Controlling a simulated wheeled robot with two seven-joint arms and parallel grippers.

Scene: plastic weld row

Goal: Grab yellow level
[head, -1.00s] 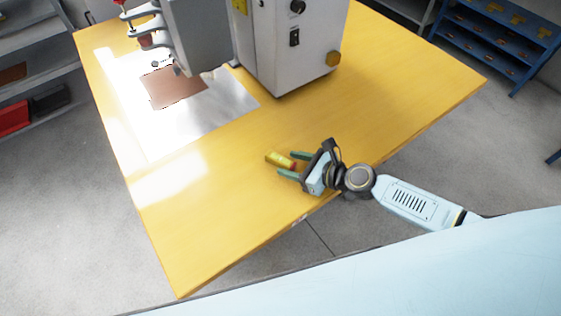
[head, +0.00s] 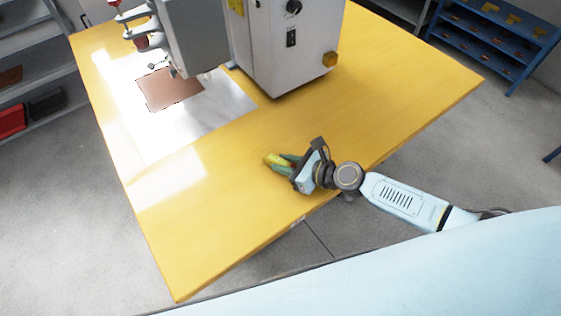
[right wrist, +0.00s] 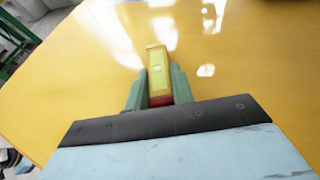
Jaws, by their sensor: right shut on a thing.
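The yellow level (head: 272,158) is a small yellow block at the right front part of the yellow table. In the right wrist view the level (right wrist: 160,68) points away from me, with a red end near the gripper. My right gripper (head: 281,164) has its green fingers on both sides of the level, shut on it. The fingers (right wrist: 159,88) cover part of its sides in the right wrist view. I cannot tell whether the level is lifted off the table. My left gripper is not in view.
A white and grey machine (head: 290,45) stands at the back of the table (head: 225,215). A brown sheet (head: 171,90) lies on a shiny metal plate (head: 205,125) to the left. The table around the level is clear. A blue rack (head: 497,45) stands at the back right.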

